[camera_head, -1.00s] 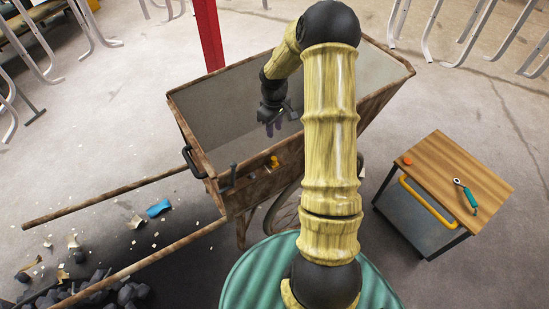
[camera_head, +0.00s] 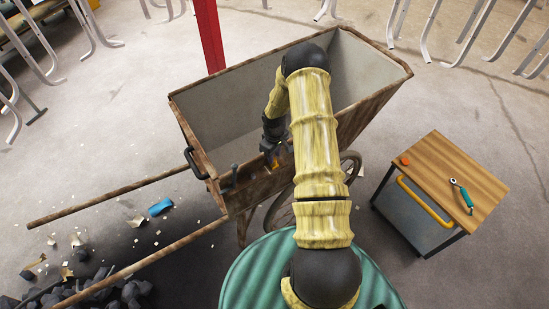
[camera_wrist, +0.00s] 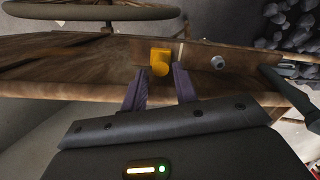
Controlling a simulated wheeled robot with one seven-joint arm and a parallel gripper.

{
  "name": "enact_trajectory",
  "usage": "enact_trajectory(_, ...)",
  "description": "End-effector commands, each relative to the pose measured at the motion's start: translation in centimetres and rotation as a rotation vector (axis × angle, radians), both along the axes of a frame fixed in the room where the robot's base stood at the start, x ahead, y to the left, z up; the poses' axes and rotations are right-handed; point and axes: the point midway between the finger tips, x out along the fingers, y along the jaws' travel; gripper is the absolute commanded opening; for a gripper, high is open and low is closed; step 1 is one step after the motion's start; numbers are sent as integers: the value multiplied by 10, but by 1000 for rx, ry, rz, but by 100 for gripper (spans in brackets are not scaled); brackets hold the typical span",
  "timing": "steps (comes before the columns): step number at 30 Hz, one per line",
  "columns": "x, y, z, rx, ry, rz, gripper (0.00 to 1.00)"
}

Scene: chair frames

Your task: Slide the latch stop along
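The latch stop appears to be the small orange-yellow block (camera_wrist: 160,58) on the cart's rusty side wall in the wrist view. In the head view only a bit of orange (camera_head: 276,163) shows beside my gripper (camera_head: 272,152). In the wrist view my gripper's two purple fingers (camera_wrist: 161,76) are spread apart. Their tips lie to either side of the block's lower end, close to it. Whether they touch it I cannot tell. Nothing is clasped between them. In the head view my arm hides part of the wall.
The rusty cart (camera_head: 205,160) has a dark lever (camera_head: 234,172) and a black handle (camera_head: 193,160) left of the block. A bolt (camera_wrist: 217,62) sits near the block. A wooden-topped cabinet (camera_head: 440,165) stands at right. Dark rubble (camera_head: 110,290) lies at lower left.

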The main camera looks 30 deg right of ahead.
Motion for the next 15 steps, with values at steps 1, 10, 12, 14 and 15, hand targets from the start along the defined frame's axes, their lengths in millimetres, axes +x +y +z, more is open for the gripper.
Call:
enact_trajectory(1, -1, 1, -7, 1, 3, 1, 29)
enact_trajectory(10, 0, 1, -34, 0, -1, 1, 29)
enact_trajectory(12, 0, 1, -36, 0, -1, 1, 29)
enact_trajectory(14, 0, 0, -36, 0, -1, 1, 29)
enact_trajectory(15, 0, 0, -36, 0, -1, 1, 29)
